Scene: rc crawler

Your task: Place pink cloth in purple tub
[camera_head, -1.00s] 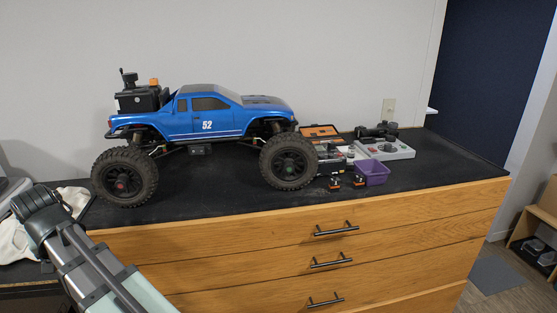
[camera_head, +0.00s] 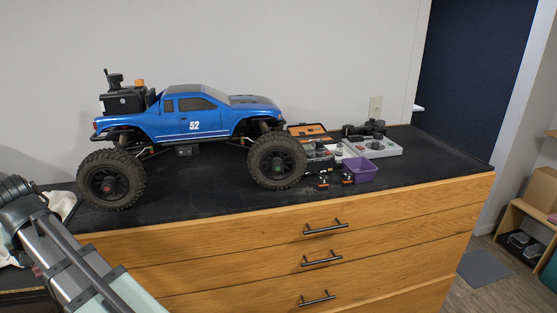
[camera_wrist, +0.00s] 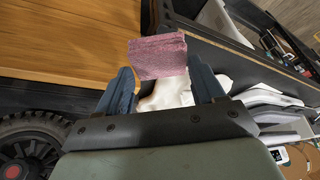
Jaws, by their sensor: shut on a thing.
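The pink cloth (camera_wrist: 158,57) shows in the wrist view as a mottled pink block shape at the tips of my gripper (camera_wrist: 162,85). The fingers are apart with the cloth between their tips, and I take them as shut on it. In the head view only my arm shows at the lower left; the gripper and cloth are out of sight there. The purple tub (camera_head: 360,171) stands on the black bench top, right of the blue truck's front wheel, well away from my arm. I cannot see into its bottom.
A blue crawler truck (camera_head: 195,118) with large tyres fills the left of the bench. An open case (camera_head: 312,137), small orange-and-black parts (camera_head: 323,181) and a grey controller box (camera_head: 378,146) crowd around the tub. White fabric (camera_wrist: 172,92) lies behind the cloth.

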